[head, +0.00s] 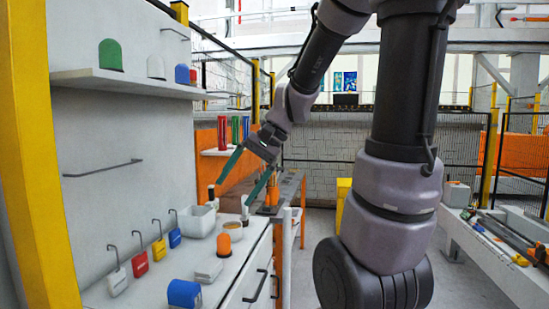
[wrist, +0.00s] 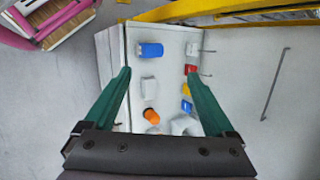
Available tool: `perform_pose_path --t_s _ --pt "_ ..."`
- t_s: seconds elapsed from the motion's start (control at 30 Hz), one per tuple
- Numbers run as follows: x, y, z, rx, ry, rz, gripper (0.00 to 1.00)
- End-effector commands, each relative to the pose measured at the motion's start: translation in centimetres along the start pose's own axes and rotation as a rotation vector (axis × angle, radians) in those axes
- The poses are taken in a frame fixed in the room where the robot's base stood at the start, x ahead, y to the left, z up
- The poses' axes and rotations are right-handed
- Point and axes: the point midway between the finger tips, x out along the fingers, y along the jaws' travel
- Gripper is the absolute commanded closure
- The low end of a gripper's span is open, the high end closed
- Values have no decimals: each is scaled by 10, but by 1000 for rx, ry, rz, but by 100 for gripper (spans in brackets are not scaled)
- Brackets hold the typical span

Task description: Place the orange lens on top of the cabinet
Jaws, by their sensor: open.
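The orange lens (head: 233,231) is a small dome on the white top of the cabinet (head: 215,288), beside the white bins. It also shows in the wrist view (wrist: 151,116), between my fingers in the picture and nearer the palm than the fingertips. My gripper (head: 232,196) has two long teal fingers spread apart with nothing between them. In the head view it points down to the left, above the lens. The fingers (wrist: 158,73) frame part of the cabinet top in the wrist view.
A blue lens (head: 184,293) and a grey-white block (head: 208,270) share the cabinet top. Several coloured padlocks hang on hooks along the wall, including a red one (head: 140,265). White bins (head: 198,221) stand behind the orange lens. A shelf (head: 125,82) above holds several domes.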

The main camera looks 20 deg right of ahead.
Motion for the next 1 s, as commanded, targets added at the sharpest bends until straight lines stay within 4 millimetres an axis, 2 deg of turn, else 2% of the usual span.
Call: perform_pose_path --t_s 0.03,0.2,0.4,0.57,1.0 --pt "-15 5 9 -72 79 21 11" --pt "-57 25 26 -264 326 88 11" --pt "-91 37 35 -399 525 117 11" --pt "-100 40 37 -432 577 124 11" --pt "-100 40 36 -431 577 124 11"
